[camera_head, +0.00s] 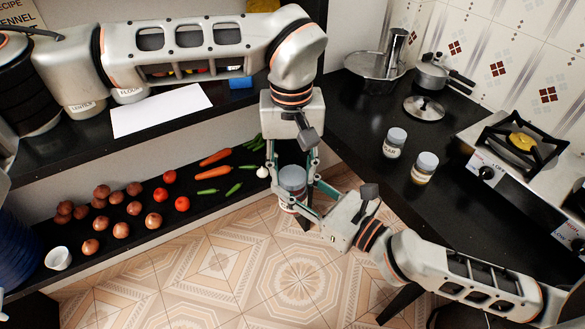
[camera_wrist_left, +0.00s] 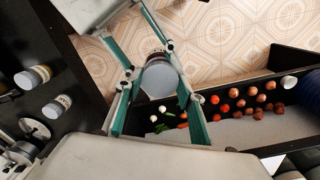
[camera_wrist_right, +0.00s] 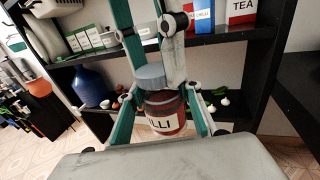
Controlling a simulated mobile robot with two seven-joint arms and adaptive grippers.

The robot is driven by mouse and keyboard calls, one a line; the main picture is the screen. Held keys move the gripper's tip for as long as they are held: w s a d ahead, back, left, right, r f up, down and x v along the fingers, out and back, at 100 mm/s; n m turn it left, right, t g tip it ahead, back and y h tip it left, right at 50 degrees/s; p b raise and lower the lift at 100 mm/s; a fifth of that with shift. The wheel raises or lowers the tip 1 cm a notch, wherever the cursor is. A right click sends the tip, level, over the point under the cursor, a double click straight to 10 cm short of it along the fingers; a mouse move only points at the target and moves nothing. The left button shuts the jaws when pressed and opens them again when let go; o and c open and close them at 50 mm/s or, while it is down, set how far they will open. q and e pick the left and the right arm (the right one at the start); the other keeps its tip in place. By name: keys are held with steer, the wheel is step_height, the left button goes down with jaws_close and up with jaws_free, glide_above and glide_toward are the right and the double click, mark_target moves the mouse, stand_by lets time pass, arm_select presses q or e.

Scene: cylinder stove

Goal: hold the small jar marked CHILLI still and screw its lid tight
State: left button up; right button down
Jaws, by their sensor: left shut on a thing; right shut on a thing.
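The small jar (camera_wrist_right: 165,120) has a red body and a white label reading "ILLI" in the right wrist view. It is held in the air above the floor. Its grey lid (camera_wrist_right: 150,76) sits at the jar's top; I cannot tell how tight it is. My left gripper (camera_head: 292,172) comes down from above, its fingers shut on the lid, which also shows as a grey disc in the left wrist view (camera_wrist_left: 161,80). My right gripper (camera_head: 298,203) reaches in from the right, shut around the jar's body. The fingers partly hide the jar.
Two lidded jars (camera_head: 395,142) (camera_head: 424,168) stand on the dark right counter near the stove (camera_head: 490,150). A pot lid (camera_head: 424,108) and pans (camera_head: 375,70) lie behind. A low shelf of vegetables (camera_head: 135,208) and a white sheet (camera_head: 162,108) are at left. The tiled floor is clear.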

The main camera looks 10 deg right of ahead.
arm_select(q)
steer(key=shift+o, duration=0.4)
steer(key=shift+s+f, duration=0.2)
steer(key=shift+f, duration=1.55)
stand_by(0.8)
steer(key=shift+o, duration=0.5)
steer(key=o, duration=1)
steer(key=shift+a+f, duration=0.1)
steer(key=shift+f, duration=0.1)
steer(key=shift+r, duration=0.1)
steer(key=shift+w, duration=0.1)
steer(key=shift+w+a+f, duration=0.1)
steer(key=shift+f, duration=0.2)
steer(key=shift+f, duration=0.7)
